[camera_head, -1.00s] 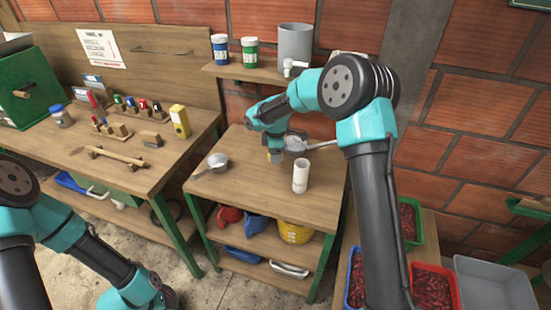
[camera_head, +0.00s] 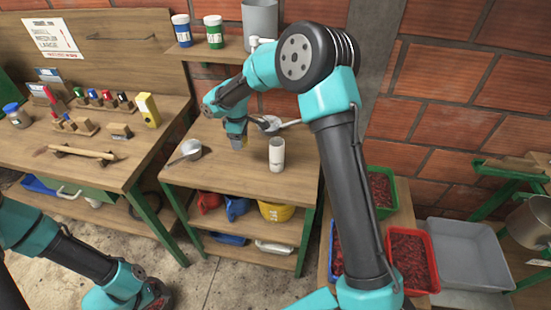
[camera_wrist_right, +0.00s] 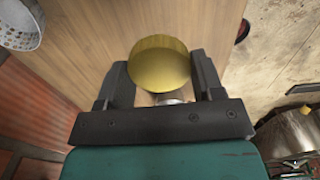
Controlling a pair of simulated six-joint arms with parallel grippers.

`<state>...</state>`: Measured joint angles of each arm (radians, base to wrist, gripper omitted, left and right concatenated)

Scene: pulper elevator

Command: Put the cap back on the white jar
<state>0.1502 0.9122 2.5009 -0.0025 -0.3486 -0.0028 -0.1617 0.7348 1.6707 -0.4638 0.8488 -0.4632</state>
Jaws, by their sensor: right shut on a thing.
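The white jar (camera_head: 277,154) stands upright on the right part of the small wooden table. My right gripper (camera_head: 238,142) is low over the table, left of the jar and apart from it. It is shut on a round gold cap, which shows between its two fingers in the right wrist view (camera_wrist_right: 159,64). In the head view the cap is small and mostly hidden by the gripper.
A sieve (camera_head: 270,123) lies behind the jar; a perforated metal vessel shows in the wrist view (camera_wrist_right: 21,24). Blue (camera_head: 181,30) and green (camera_head: 214,32) jars are on the shelf above. The table front is clear.

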